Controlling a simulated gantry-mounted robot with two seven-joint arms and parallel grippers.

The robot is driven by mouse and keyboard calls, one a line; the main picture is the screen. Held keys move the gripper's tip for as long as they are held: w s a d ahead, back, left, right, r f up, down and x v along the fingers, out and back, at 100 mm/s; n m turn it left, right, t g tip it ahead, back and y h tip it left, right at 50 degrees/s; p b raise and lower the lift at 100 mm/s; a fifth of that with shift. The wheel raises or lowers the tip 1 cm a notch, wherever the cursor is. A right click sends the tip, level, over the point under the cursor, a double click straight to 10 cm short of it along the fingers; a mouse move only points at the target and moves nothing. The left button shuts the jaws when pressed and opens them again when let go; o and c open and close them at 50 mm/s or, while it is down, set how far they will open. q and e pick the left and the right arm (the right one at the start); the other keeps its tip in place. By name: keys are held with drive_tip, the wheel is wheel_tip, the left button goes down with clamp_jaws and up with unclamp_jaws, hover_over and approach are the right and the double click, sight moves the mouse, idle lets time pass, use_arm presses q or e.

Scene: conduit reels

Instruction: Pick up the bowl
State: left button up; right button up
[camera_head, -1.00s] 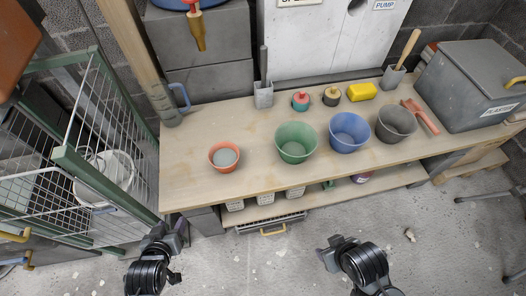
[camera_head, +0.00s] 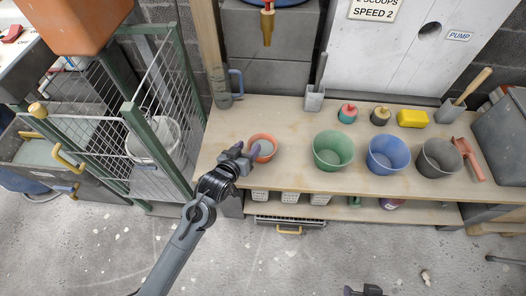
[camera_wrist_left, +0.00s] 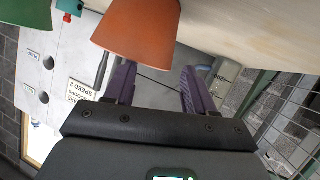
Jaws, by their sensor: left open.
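A small orange bowl (camera_head: 267,157) stands on the wooden bench, left of the green bucket. In the left wrist view the orange bowl (camera_wrist_left: 140,32) shows large, just beyond the fingertips. My left gripper (camera_head: 249,158) is at the bowl's left front side, open, with its purple fingers apart; it also shows in the left wrist view (camera_wrist_left: 160,78). Nothing is between the fingers that I can see. I cannot tell whether a finger touches the bowl. My right gripper (camera_head: 363,291) only just shows at the bottom edge, away from the bench.
A green bucket (camera_head: 333,151), a blue bucket (camera_head: 388,155) and a grey bucket (camera_head: 439,158) stand to the right on the bench (camera_head: 225,125). A wire cage (camera_head: 165,110) with a green frame is close on the left. Bare bench lies behind the bowl.

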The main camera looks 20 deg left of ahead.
sight(256, 138)
use_arm(q)
drive_tip(key=shift+w+f+b, duration=0.2)
drive_tip(key=shift+w+b, duration=0.1)
drive_tip(key=shift+r+b+x, duration=0.15)
drive_tip(key=shift+b+x, duration=0.5)
drive_tip(key=shift+x, duration=0.45)
drive_tip(key=shift+r+b+x, duration=0.1)
drive_tip(key=shift+b+x, duration=0.55)
drive_tip(key=shift+x, duration=0.45)
clamp_jaws()
